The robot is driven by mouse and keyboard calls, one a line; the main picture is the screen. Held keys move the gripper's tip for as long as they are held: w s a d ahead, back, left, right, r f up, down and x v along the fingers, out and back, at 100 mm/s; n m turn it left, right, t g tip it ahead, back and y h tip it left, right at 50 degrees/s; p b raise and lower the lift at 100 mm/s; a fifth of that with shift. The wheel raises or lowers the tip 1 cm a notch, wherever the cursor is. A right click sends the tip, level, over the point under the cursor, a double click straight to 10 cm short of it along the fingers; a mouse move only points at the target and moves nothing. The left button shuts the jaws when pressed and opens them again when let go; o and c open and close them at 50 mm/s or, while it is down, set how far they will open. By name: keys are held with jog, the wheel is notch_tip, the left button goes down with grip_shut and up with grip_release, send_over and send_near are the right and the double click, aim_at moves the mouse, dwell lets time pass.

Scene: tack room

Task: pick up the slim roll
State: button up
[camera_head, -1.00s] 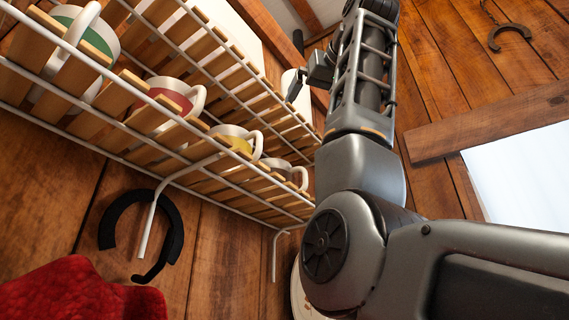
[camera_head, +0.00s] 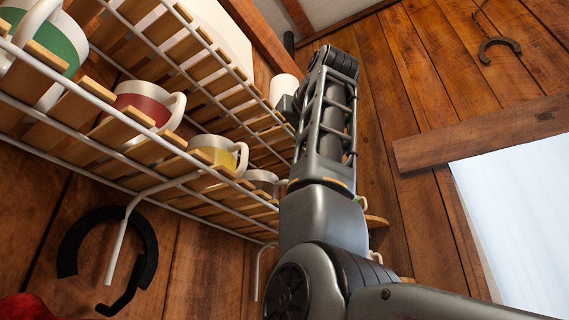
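A white upright cylinder (camera_head: 284,88), which looks like a roll, stands at the far end of the upper shelf rack. Its lower part is hidden by the rack and my arm. I cannot tell whether it is the slim roll. My arm rises through the middle of the view and bends over at the top. My gripper (camera_head: 287,107) shows only as a small dark part just below the white cylinder, beside my arm. Its fingers cannot be made out, and I cannot tell whether it touches the cylinder.
A white wire rack with wooden slats (camera_head: 150,150) runs along the left wall. It holds a green mug (camera_head: 62,40), a red mug (camera_head: 140,103), a yellow mug (camera_head: 215,152) and another pale mug (camera_head: 262,178). A black horseshoe (camera_head: 150,250) hangs below. A bright window (camera_head: 520,215) is at the right.

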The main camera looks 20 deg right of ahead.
jog(key=c, duration=0.9)
jog(key=shift+s+r, duration=0.1)
jog(key=shift+r, duration=0.15)
